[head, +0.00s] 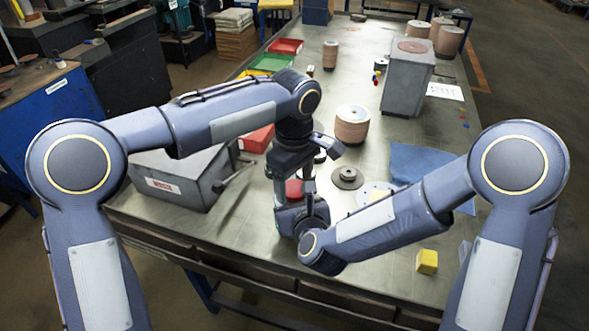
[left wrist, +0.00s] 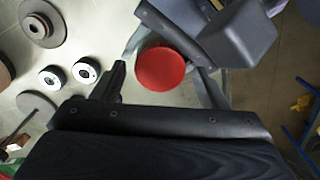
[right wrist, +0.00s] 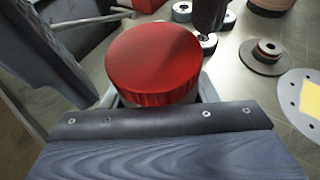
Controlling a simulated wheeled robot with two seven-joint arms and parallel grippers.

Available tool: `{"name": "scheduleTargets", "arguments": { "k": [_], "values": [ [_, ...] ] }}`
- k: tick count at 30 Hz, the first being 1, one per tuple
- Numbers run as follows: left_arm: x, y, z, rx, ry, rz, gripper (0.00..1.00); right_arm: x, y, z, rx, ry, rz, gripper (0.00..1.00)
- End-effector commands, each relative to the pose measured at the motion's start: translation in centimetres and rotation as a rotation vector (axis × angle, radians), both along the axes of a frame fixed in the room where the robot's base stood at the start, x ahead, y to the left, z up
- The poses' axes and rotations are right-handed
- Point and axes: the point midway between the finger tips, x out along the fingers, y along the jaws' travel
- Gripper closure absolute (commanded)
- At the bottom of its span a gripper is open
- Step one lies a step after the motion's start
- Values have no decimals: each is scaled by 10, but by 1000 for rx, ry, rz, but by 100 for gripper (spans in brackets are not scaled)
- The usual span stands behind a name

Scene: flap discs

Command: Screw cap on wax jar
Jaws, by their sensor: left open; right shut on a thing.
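The wax jar has a red cap with a ribbed edge (right wrist: 153,58) sitting on top; a pale strip of the jar (right wrist: 158,99) shows under it in the right wrist view. In the head view the red cap (head: 294,188) is partly hidden between my arms. My right gripper (head: 300,212) is shut on the jar below the cap. My left gripper (head: 293,178) is open above the jar and points down. In the left wrist view the cap (left wrist: 161,68) lies between its spread fingers; I cannot tell whether they touch it. Whether the cap is threaded on is hidden.
A grey metal box (head: 185,178) stands at the left. A yellow block (head: 427,261) is at the front right. Red and green trays sit further back. A blue cloth (head: 425,165) lies right.

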Motion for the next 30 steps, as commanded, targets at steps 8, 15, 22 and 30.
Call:
{"name": "scheduleTargets", "arguments": {
  "k": [8, 15, 22, 30],
  "values": [
    [0, 0, -2, -1, -1, -1, 32, 0, 0, 1, 1, -2, 0, 100],
    [0, 0, -2, 0, 0, -1, 60, 0, 0, 1, 1, -2, 0, 100],
    [0, 0, -1, -1, -1, -11, 78, 0, 0, 1, 1, -2, 0, 100],
    [0, 0, -1, 1, -2, -471, 78, 0, 0, 1, 0, -1, 0, 100]
  ]
}}
